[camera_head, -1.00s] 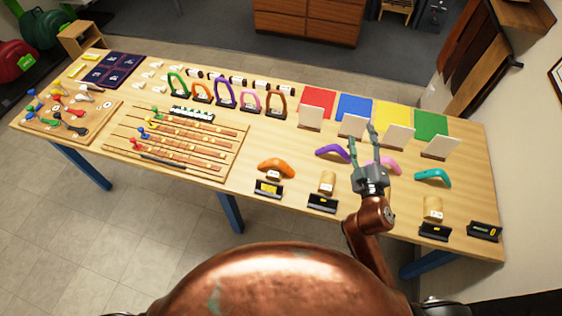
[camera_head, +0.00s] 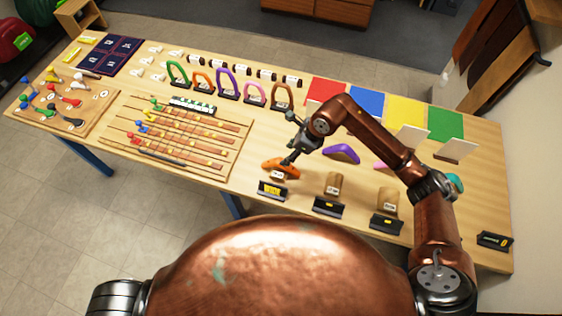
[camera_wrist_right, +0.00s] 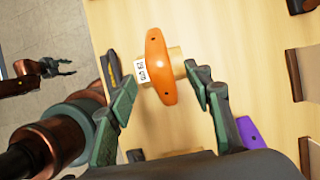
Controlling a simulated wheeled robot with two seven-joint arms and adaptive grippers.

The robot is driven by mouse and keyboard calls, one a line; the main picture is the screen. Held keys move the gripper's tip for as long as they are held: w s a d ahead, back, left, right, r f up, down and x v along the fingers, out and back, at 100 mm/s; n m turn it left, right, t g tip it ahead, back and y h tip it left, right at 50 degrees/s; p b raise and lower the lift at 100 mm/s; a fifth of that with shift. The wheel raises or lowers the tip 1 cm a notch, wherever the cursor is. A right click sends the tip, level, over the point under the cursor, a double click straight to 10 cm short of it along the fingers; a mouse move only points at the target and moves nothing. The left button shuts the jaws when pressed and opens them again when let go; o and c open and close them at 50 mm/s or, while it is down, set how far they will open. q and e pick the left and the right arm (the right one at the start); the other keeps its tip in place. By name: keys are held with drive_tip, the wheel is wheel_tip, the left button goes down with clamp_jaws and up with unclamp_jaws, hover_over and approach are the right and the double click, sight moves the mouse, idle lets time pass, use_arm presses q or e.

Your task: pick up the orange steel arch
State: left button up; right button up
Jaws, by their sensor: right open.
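The orange arch (camera_head: 280,168) lies near the table's front edge over a short wooden block with a white label. In the right wrist view the orange arch (camera_wrist_right: 158,68) is a curved piece with two small holes, its long axis running up and down the picture. My right gripper (camera_head: 289,160) points down at it in the head view. In the right wrist view its fingers (camera_wrist_right: 153,70) are apart, one to each side of the arch, with no contact visible. My left gripper (camera_wrist_right: 66,67) shows small at the left of that view, fingers apart and empty, off the table.
A purple arch (camera_head: 342,153) lies to the right. Black label stands (camera_head: 272,190) line the front edge. A wooden rail board (camera_head: 185,135) lies to the left.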

sight(281, 167)
drive_tip(key=shift+w+d+f, duration=0.1)
drive_tip(key=shift+f, duration=0.35)
drive_tip(key=x, duration=0.2)
drive_tip(key=p+x, duration=0.1)
drive_tip(key=x, duration=0.3)
drive_tip(key=shift+s+f+p, duration=0.1)
drive_tip(key=shift+s+p, duration=0.2)
drive_tip(key=shift+s, duration=0.05)
drive_tip(key=shift+f, duration=0.4)
clamp_jaws()
